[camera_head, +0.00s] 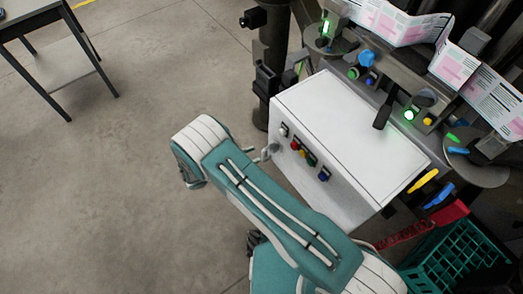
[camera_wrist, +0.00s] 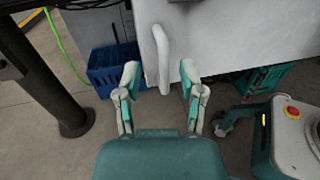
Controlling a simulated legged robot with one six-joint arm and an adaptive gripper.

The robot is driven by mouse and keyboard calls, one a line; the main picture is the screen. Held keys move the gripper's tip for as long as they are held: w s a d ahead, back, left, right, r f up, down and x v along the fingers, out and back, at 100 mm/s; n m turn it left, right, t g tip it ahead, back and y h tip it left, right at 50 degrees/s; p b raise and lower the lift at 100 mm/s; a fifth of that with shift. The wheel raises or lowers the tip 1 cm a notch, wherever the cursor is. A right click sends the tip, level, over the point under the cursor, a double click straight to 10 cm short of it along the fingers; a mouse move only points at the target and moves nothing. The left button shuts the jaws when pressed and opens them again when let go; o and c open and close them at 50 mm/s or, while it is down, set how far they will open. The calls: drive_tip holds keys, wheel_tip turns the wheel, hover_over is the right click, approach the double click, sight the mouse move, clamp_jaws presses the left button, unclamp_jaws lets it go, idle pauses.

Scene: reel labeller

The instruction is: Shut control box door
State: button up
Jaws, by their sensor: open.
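The control box (camera_head: 350,120) is a white cabinet at the right of the head view. Its front face carries a row of coloured buttons (camera_head: 305,153). In the wrist view a pale door panel (camera_wrist: 240,30) fills the top, with a pale upright handle (camera_wrist: 161,55) near its left edge. My gripper (camera_wrist: 160,74) is open, with one finger on each side of the handle's lower part; I cannot tell whether either touches it. In the head view my arm hides most of the gripper. How far the door stands open cannot be told.
A blue crate (camera_wrist: 104,68) stands on the floor left of the panel. A green crate (camera_head: 462,257) is at the lower right of the head view. A dark post (camera_wrist: 45,80) rises at left. A table (camera_head: 62,62) stands far left, with clear floor between.

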drive_tip(key=v, duration=0.7)
drive_tip(key=shift+a, duration=0.25)
